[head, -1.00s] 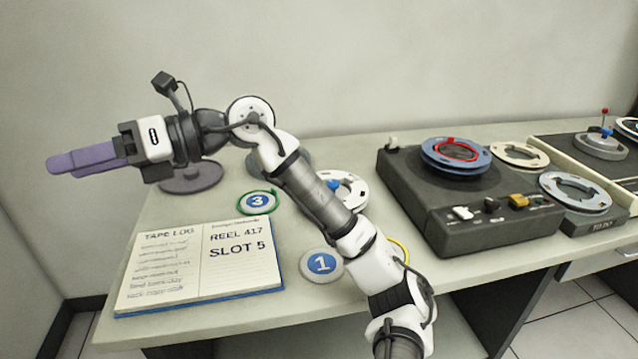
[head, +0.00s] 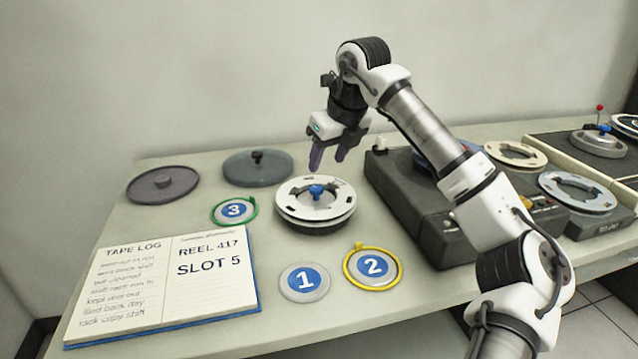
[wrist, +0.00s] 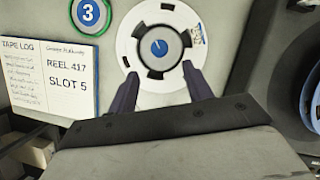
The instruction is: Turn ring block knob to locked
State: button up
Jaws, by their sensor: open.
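A blue knob (head: 317,190) sits at the centre of a white ring-shaped reel (head: 290,207), which lies on a dark round base on the table. In the wrist view the blue knob (wrist: 159,47) has a light pointer line on its top, and the white reel (wrist: 128,47) surrounds it. I cannot read any locked mark. My gripper (head: 328,160) points down, open and empty, above the far right side of the reel. In the wrist view my gripper's fingers (wrist: 159,76) straddle the reel's near edge, apart from the knob.
A dark tape deck (head: 400,205) stands close on the right. An open log book (head: 165,285) and numbered discs 1 (head: 304,281), 2 (head: 373,266) and 3 (head: 234,210) lie around the reel.

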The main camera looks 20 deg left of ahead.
aim_at(316, 187)
jog(key=x, duration=0.8)
jog(key=shift+w+a+f, duration=0.1)
jog(key=shift+a+f, duration=0.05)
jog(key=shift+f, duration=0.1)
jog(key=c, duration=1)
jog(key=shift+o, duration=0.2)
jog(key=shift+m, duration=0.3)
jog(key=m+t+h+b, duration=0.1)
jog(key=m, duration=0.2)
jog(key=m+b, duration=0.2)
jog(key=m, duration=0.1)
jog(key=shift+a+t+h, duration=0.2)
jog(key=shift+t+h, duration=0.2)
jog(key=m, duration=0.2)
jog(key=m+h+b, duration=0.1)
jog(key=shift+s+a+m+b, duration=0.2)
jog(key=shift+m+b, duration=0.1)
jog(key=shift+m, duration=0.1)
jog(key=shift+r+m+h+b, duration=0.1)
jog(key=shift+m+h+b, duration=0.6)
jog(key=shift+m, duration=1.1)
jog(key=shift+h, duration=0.3)
